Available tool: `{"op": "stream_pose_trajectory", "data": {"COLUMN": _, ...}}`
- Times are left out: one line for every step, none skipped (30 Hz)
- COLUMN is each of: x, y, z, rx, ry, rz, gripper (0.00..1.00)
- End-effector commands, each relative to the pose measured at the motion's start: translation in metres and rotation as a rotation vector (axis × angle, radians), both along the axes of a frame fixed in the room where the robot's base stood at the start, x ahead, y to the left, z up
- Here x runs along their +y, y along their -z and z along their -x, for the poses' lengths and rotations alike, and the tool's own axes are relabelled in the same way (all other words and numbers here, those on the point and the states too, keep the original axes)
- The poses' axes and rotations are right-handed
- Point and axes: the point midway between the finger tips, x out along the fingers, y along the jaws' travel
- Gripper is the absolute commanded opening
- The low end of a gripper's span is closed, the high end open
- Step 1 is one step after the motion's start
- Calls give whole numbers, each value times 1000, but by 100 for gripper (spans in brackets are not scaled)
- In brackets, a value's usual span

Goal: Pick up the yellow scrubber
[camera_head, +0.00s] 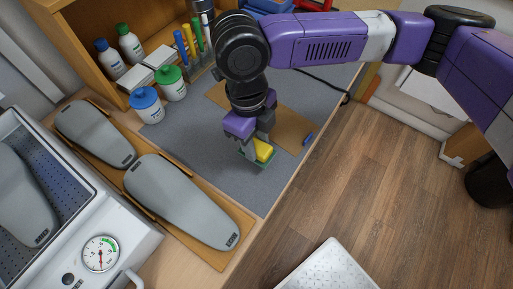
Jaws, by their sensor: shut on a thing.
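The yellow scrubber (263,149) is a small yellow block with a green layer along its lower side. It is at the end of my gripper (257,150), near the right part of the grey mat (205,160). My gripper points down and is shut on the scrubber. Part of the scrubber is hidden by the fingers. I cannot tell whether it touches the mat or is slightly above it.
Two grey insoles (180,200) lie on a wooden board to the left. A machine with a gauge (101,252) stands at the lower left. Blue-lidded (147,104) and green-lidded (171,83) jars stand behind. A blue item (309,138) lies near the table's right edge.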

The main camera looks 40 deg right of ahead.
Motion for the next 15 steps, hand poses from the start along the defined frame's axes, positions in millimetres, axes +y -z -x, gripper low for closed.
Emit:
{"op": "stream_pose_trajectory", "data": {"x": 0, "y": -12, "z": -1, "rx": -4, "ry": -1, "rz": 1, "gripper": 0}}
{"op": "stream_pose_trajectory", "data": {"x": 0, "y": -19, "z": -1, "rx": -6, "ry": -2, "rz": 1, "gripper": 0}}
{"op": "stream_pose_trajectory", "data": {"x": 0, "y": -31, "z": -1, "rx": -5, "ry": -2, "rz": 1, "gripper": 0}}
{"op": "stream_pose_trajectory", "data": {"x": 0, "y": -39, "z": -1, "rx": -6, "ry": -2, "rz": 1, "gripper": 0}}
{"op": "stream_pose_trajectory", "data": {"x": 0, "y": -48, "z": -1, "rx": -6, "ry": -2, "rz": 1, "gripper": 0}}
{"op": "stream_pose_trajectory", "data": {"x": 0, "y": -60, "z": -1, "rx": -6, "ry": -1, "rz": 1, "gripper": 0}}
{"op": "stream_pose_trajectory", "data": {"x": 0, "y": -68, "z": -1, "rx": -5, "ry": -1, "rz": 2, "gripper": 0}}
{"op": "stream_pose_trajectory", "data": {"x": 0, "y": -77, "z": -1, "rx": -6, "ry": -2, "rz": 1, "gripper": 0}}
{"op": "stream_pose_trajectory", "data": {"x": 0, "y": -87, "z": -1, "rx": -5, "ry": -3, "rz": 1, "gripper": 0}}
{"op": "stream_pose_trajectory", "data": {"x": 0, "y": -95, "z": -1, "rx": -5, "ry": -2, "rz": 1, "gripper": 0}}
{"op": "stream_pose_trajectory", "data": {"x": 0, "y": -102, "z": -1, "rx": -5, "ry": -2, "rz": 1, "gripper": 0}}
{"op": "stream_pose_trajectory", "data": {"x": 0, "y": -111, "z": 0, "rx": -4, "ry": -2, "rz": 2, "gripper": 0}}
{"op": "stream_pose_trajectory", "data": {"x": 0, "y": -118, "z": -1, "rx": -3, "ry": -1, "rz": 1, "gripper": 0}}
{"op": "stream_pose_trajectory", "data": {"x": 0, "y": -124, "z": 0, "rx": -2, "ry": -1, "rz": 1, "gripper": 0}}
{"op": "stream_pose_trajectory", "data": {"x": 0, "y": -131, "z": 0, "rx": -3, "ry": -1, "rz": 2, "gripper": 0}}
